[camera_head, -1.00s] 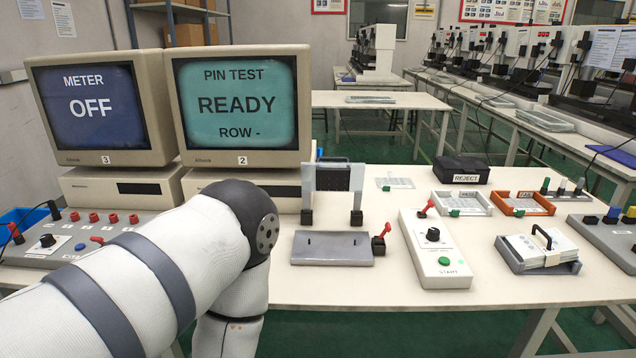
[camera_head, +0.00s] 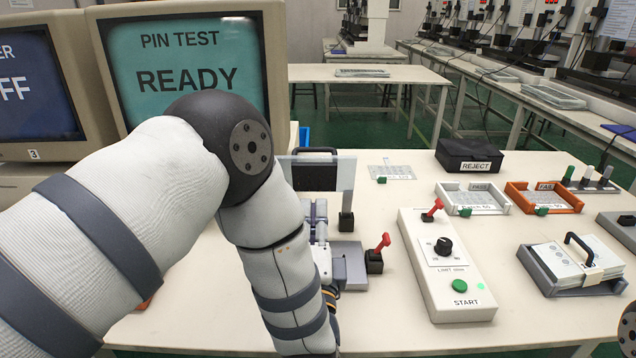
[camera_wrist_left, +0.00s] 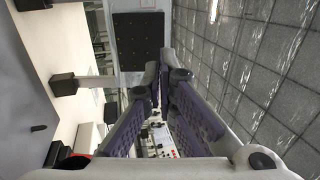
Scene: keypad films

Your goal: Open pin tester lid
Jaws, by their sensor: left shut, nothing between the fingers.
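The pin tester stands right of the monitors in the head view, partly behind my left arm. Its lid (camera_head: 346,172) is upright, a clear frame with a black pad (camera_head: 314,177). Its grey base plate (camera_head: 350,262) lies in front, half hidden by my arm, with a red lever (camera_head: 382,243) at its right. My left gripper (camera_head: 316,212) is shut and empty, just in front of the lid over the base. In the left wrist view the fingers (camera_wrist_left: 164,78) are together, next to the black pad (camera_wrist_left: 138,42); I cannot tell if they touch. My right gripper is out of view.
A control box (camera_head: 447,275) with a red switch, knob and green START button stands right of the tester. Behind it are a PASS tray (camera_head: 473,210), an orange FAIL tray (camera_head: 545,208) and a black REJECT box (camera_head: 470,155). A card holder (camera_head: 570,265) sits at right.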

